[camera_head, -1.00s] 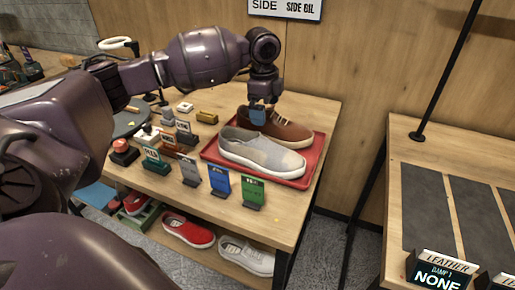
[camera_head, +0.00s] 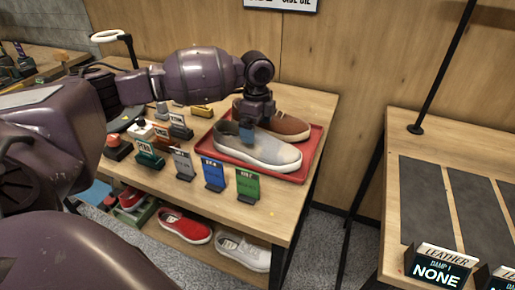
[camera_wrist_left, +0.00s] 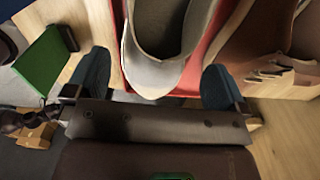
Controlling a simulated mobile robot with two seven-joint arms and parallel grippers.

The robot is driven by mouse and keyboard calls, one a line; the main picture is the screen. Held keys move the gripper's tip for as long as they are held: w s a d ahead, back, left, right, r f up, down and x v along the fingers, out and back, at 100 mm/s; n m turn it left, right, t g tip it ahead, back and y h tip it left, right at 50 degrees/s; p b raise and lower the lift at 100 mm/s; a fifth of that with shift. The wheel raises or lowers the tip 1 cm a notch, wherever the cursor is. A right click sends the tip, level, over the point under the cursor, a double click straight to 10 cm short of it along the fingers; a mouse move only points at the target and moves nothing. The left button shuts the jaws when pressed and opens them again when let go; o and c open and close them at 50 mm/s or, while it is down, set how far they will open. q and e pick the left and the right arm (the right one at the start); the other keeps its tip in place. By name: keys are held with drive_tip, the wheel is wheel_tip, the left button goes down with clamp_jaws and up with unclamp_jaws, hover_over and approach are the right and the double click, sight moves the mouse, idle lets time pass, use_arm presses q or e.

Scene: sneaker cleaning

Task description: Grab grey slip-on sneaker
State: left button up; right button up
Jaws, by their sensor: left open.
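The grey slip-on sneaker (camera_head: 270,153) lies on a red tray (camera_head: 310,157) on the wooden table, its lighter toe pointing right. My left gripper (camera_head: 248,132) is open over its rear part and hides some of the shoe opening. In the left wrist view the grey sneaker's pale end (camera_wrist_left: 152,78) lies between the two spread blue fingers of the left gripper (camera_wrist_left: 156,82), with gaps visible on both sides. I cannot tell whether a finger touches it. My right gripper is not in view.
A brown laced shoe (camera_head: 287,124) lies just behind on the tray. Green (camera_head: 248,186), blue (camera_head: 213,175) and grey (camera_head: 183,164) cards stand along the table's front. Red (camera_head: 185,226) and white (camera_head: 243,251) shoes are on the lower shelf.

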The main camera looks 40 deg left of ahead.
sight(257, 130)
use_arm(q)
wheel_tip(257, 130, down, 3)
drive_tip(key=shift+f, duration=0.15)
drive_tip(key=c, duration=1.3)
